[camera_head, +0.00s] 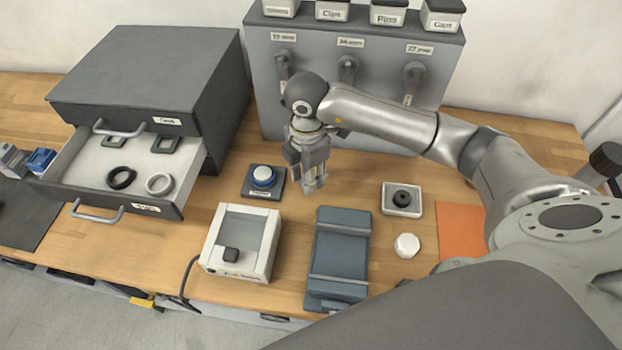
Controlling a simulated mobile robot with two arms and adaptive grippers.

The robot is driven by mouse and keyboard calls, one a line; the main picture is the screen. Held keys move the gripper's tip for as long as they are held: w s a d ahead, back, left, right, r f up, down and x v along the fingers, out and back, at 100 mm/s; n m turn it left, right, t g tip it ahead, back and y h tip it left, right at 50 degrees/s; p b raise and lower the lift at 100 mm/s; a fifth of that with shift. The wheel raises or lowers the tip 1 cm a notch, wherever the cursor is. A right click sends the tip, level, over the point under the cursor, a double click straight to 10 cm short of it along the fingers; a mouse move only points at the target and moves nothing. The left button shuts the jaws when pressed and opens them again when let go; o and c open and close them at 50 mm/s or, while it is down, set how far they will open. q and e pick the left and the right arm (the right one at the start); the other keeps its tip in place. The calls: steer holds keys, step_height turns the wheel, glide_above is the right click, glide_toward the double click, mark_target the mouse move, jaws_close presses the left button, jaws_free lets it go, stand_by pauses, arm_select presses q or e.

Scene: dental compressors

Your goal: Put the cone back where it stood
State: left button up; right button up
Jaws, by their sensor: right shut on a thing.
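My right gripper (313,180) reaches in from the right and points down over the middle of the bench, behind the grey fixture. It is shut on a small grey thing, mostly hidden by the fingers, which I take to be the cone. Its full shape does not show, and I cannot tell whether it touches the bench. No other cone shows on the bench. My left gripper is not in view.
In front are a white box (268,235) and grey fixture (338,262). An open drawer (75,172) holds rings. A tray (388,207), white knob (406,245) and orange mat (462,222) lie right.

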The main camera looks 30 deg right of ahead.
steer(key=shift+w+d+f, duration=0.2)
steer(key=shift+d+f, duration=0.15)
steer(key=shift+f, duration=0.2)
steer(key=f+p, duration=0.1)
steer(key=f, duration=0.2)
steer(key=shift+w+d+p, duration=0.1)
steer(key=shift+d+p, duration=0.1)
steer(key=shift+p, duration=0.2)
steer(key=shift+f, duration=0.3)
steer(key=o, duration=1.1)
steer(key=shift+f, duration=0.1)
step_height(320, 180, up, 11)
steer(key=b, duration=0.3)
steer(key=shift+r, duration=0.65)
